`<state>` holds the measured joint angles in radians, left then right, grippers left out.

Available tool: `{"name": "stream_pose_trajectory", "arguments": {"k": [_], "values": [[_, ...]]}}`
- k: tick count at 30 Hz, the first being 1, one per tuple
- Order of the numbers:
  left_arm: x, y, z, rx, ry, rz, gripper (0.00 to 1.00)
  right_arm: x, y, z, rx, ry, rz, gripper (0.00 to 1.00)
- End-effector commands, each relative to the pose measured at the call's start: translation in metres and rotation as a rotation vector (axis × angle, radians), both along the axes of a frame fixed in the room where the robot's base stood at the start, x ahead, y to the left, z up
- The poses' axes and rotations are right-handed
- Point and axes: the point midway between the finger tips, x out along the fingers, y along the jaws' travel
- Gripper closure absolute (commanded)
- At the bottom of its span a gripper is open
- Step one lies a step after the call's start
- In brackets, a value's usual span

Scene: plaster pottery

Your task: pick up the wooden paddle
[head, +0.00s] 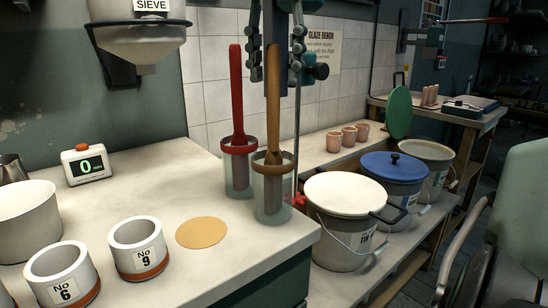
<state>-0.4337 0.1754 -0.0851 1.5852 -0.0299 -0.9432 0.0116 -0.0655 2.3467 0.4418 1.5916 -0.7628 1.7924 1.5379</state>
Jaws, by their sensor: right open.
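The wooden paddle (273,115) stands upright in a clear glass jar (272,205) near the bench's right corner. A brown collar sits at the jar's mouth and the paddle's lower part shows dimly through the glass. My right gripper (273,72) comes down from the top of the view, open. Its fingers are on either side of the upper handle in the picture; I cannot tell whether they touch it. My left gripper is not in view.
A red paddle (236,90) stands in a second jar (238,178) close behind and left. Pots No 6 (62,272) and No 9 (137,248), a timer (86,163) and a tan disc (202,232) lie left. Lidded buckets (345,225) stand right, below the bench top.

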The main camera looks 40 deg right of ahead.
Motion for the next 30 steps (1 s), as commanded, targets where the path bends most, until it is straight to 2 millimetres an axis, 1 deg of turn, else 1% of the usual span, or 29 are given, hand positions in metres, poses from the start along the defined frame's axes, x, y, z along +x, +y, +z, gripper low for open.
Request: {"name": "stream_pose_trajectory", "arguments": {"k": [1, 4, 7, 10, 12, 16, 21, 22, 23, 30], "values": [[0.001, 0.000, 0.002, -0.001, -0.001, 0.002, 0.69, 0.000, 0.000, -0.007, 0.003, 0.001, 0.001, 0.57], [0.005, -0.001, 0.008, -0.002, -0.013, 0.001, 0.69, 0.001, -0.001, -0.018, 0.002, 0.003, 0.002, 0.57], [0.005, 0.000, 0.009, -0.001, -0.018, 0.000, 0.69, 0.004, -0.001, -0.032, 0.003, 0.002, 0.002, 0.57], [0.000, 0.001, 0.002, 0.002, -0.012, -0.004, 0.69, 0.006, -0.002, -0.047, 0.003, 0.002, 0.002, 0.57], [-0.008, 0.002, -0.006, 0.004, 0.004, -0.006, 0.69, 0.006, -0.002, -0.055, 0.003, 0.001, 0.002, 0.57], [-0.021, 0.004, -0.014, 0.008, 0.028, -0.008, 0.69, 0.006, -0.002, -0.061, 0.001, -0.001, 0.001, 0.57], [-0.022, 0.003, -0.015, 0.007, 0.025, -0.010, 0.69, 0.006, -0.002, -0.062, 0.001, -0.001, 0.000, 0.57], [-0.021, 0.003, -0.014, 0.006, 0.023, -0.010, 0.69, 0.006, -0.002, -0.062, 0.001, -0.001, 0.000, 0.59], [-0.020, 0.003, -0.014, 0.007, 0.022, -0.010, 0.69, 0.006, -0.002, -0.062, 0.001, -0.001, 0.000, 0.62], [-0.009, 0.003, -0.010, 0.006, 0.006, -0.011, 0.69, 0.006, -0.002, -0.061, 0.001, -0.001, 0.000, 0.92]]}}
